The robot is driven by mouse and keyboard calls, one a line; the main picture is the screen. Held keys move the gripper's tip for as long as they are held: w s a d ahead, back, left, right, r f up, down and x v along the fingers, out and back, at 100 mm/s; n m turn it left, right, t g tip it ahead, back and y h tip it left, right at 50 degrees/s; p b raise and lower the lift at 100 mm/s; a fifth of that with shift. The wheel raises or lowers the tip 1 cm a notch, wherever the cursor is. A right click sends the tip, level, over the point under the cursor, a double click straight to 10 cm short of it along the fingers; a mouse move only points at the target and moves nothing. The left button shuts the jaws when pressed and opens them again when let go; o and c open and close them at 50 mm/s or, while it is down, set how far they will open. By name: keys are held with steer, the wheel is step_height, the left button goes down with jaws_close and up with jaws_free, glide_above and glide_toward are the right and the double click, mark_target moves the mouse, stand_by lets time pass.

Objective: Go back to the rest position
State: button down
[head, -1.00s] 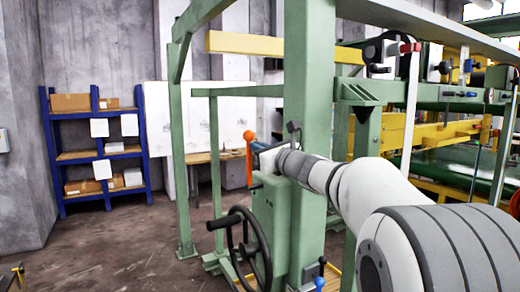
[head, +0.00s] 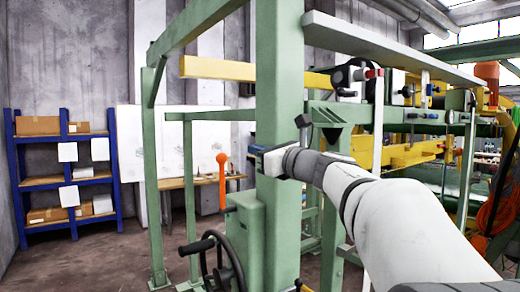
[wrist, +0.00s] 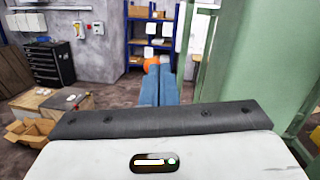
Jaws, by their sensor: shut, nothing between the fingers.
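My gripper (wrist: 157,72) shows in the wrist view as two blue fingers lying side by side, closed with nothing between them. An orange knob shows right by the fingertips in that view; I cannot tell if they touch. The orange-handled lever (head: 222,178) stands upright just left of that post.
The green machine frame (head: 279,100) stands close to my arm, with a black handwheel (head: 215,262) low down. A blue shelf (head: 68,178) holds boxes at the back left. A black tool cabinet (wrist: 50,62) and an open cardboard box (wrist: 28,130) show at left in the wrist view. Floor at left looks clear.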

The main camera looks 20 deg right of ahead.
steer(key=shift+s+d+r, duration=0.25)
steer(key=shift+s+r, duration=0.15)
steer(key=shift+r, duration=0.1)
steer(key=shift+s, duration=0.1)
steer(key=s+a+f+n+g+h, duration=0.1)
steer(key=s+a+f+n+g, duration=0.3)
steer(key=f, duration=0.4)
steer(key=s+a+f+n+g+h, duration=0.1)
steer(key=s+a+f+n+g, duration=0.1)
steer(key=s+f+n, duration=0.35)
steer(key=s+a+f+n+g+h, duration=0.1)
steer(key=s+a+f+n+g, duration=0.2)
steer(key=f+n, duration=0.55)
steer(key=s+d+f+n+g+h, duration=0.2)
steer(key=s+f+n, duration=0.3)
steer(key=s+f, duration=0.2)
steer(key=s+d+f+n+g+h, duration=0.2)
steer(key=s+f+n, duration=0.4)
steer(key=f, duration=0.5)
steer(key=shift+s+d+g+h, duration=0.15)
steer(key=shift+s+g+h, duration=0.55)
steer(key=shift+s, duration=0.5)
